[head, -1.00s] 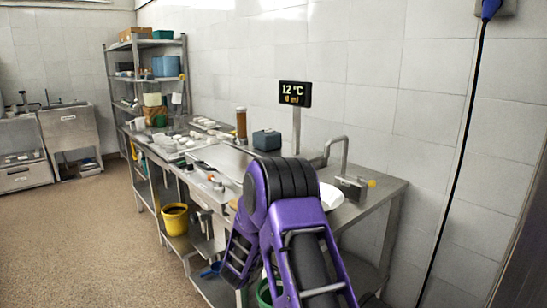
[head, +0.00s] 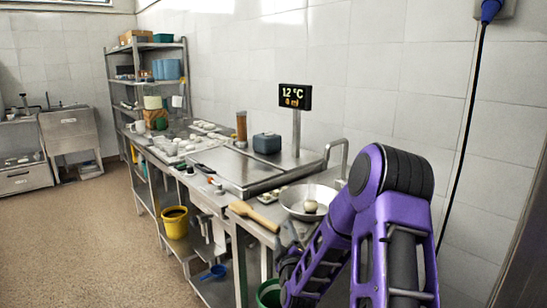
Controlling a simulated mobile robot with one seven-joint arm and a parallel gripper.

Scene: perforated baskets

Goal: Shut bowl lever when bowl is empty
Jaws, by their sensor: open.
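A shallow pale metal bowl (head: 291,209) sits near the right end of the steel counter. A small pale round thing (head: 310,206) shows inside it, so the bowl does not look empty. A clear upright shape above that thing is too small to make out. I cannot make out a lever on the bowl; its right side is close to or behind my purple arm. My arm fills the lower right, its lower links reaching down in front of the counter. I cannot make out my gripper's fingers.
A wooden-handled tool (head: 254,216) lies at the counter's front edge, left of the bowl. A bent metal pipe (head: 336,150) rises behind the bowl. A display (head: 295,96) reads 12 °C above a second line. A yellow bucket (head: 175,222) stands on the lower shelf. The floor at left is clear.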

